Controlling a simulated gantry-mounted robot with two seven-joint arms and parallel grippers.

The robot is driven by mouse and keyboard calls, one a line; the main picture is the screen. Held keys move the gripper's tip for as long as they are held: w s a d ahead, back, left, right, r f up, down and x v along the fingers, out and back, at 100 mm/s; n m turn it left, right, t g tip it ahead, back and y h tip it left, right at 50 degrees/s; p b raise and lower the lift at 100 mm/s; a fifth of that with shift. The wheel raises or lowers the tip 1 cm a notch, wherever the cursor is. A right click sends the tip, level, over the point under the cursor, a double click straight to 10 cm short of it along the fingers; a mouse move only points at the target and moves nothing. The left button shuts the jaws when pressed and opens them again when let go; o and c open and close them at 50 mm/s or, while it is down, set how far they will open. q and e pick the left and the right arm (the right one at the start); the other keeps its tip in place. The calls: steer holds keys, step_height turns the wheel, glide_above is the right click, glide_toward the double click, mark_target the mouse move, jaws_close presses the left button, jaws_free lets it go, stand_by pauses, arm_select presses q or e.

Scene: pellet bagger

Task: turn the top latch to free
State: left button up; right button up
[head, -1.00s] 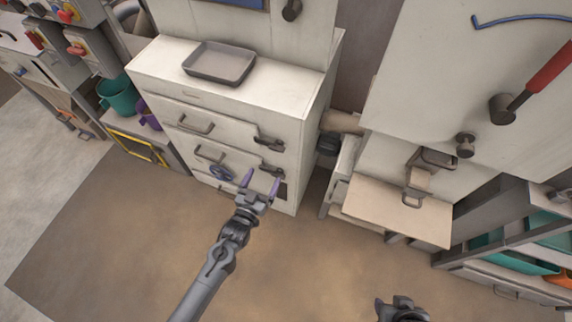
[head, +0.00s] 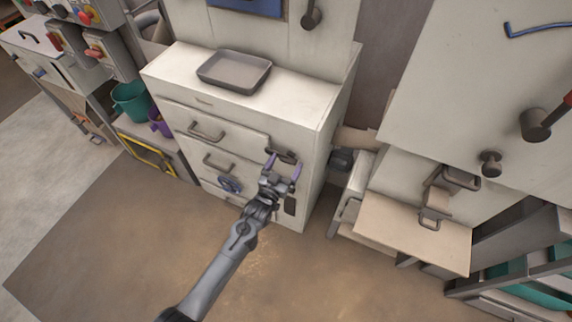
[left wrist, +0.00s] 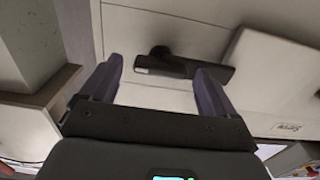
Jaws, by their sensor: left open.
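The top latch (head: 284,154) is a dark handle at the right edge of the cream cabinet's upper door. In the left wrist view the latch (left wrist: 165,64) lies crosswise as a dark bar with a round pivot near one end. My left gripper (head: 283,165) is open, its purple fingers just at the latch in the head view. In the left wrist view, the bar spans the gap between the fingers (left wrist: 158,70) and its right part meets the right fingertip; I cannot tell whether they touch. My right gripper is not in view.
The cream cabinet (head: 318,155) has two handled doors, a blue handwheel (head: 229,184) low on its front and a grey tray (head: 234,71) on top. A bench with a pale board (head: 400,222) stands to the right. The brown floor in front is clear.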

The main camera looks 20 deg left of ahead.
arm_select(q)
steer(key=shift+w, duration=0.4)
steer(key=c, duration=1.1)
steer(key=shift+o, duration=0.2)
